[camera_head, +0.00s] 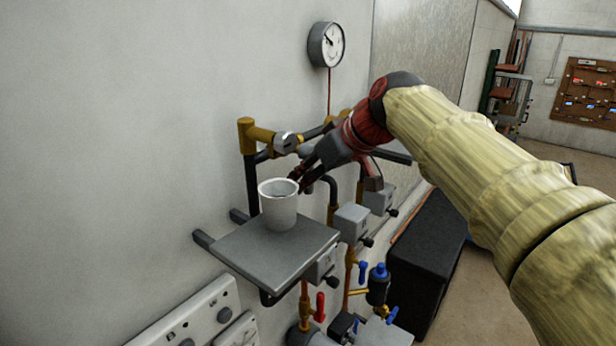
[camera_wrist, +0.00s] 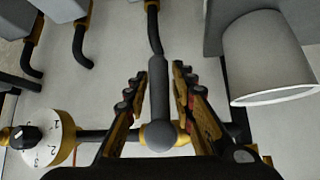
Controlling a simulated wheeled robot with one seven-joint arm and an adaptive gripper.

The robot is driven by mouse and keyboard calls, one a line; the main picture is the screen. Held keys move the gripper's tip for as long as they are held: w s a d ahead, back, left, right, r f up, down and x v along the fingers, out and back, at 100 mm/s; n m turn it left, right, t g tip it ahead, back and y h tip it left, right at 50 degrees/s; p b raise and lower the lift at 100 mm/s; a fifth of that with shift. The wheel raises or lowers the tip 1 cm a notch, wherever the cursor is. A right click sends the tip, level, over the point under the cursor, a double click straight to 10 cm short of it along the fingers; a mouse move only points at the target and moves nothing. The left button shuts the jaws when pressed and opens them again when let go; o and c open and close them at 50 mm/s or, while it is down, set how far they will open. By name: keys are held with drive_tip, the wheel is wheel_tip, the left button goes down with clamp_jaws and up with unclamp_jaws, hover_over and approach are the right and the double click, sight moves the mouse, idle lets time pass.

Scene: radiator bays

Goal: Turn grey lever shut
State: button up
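In the wrist view a dark grey lever (camera_wrist: 160,92) with a rounded near end stands between the two fingers of my gripper (camera_wrist: 155,80). The fingers are apart, one on each side of the lever, with visible gaps. A brass fitting (camera_wrist: 158,138) on a dark pipe shows behind the lever's rounded end. In the head view my gripper (camera_head: 303,176) is by the wall pipes, just right of the white cup. The lever is largely hidden there by my gripper and cannot be made out clearly.
A white cup (camera_head: 279,208) stands on a grey shelf (camera_head: 265,262) close to my fingers; it also shows in the wrist view (camera_wrist: 262,55). A numbered dial head (camera_wrist: 48,140) is at lower left. A gauge (camera_head: 327,45) hangs above. Red and blue handles (camera_head: 320,305) sit below.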

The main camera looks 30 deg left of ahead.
drive_tip(key=shift+o, duration=1.1)
drive_tip(key=shift+r, duration=0.1)
drive_tip(key=shift+d+r, duration=0.4)
drive_tip(key=shift+r, duration=0.05)
drive_tip(key=v, duration=1.1)
drive_tip(key=shift+f, duration=0.1)
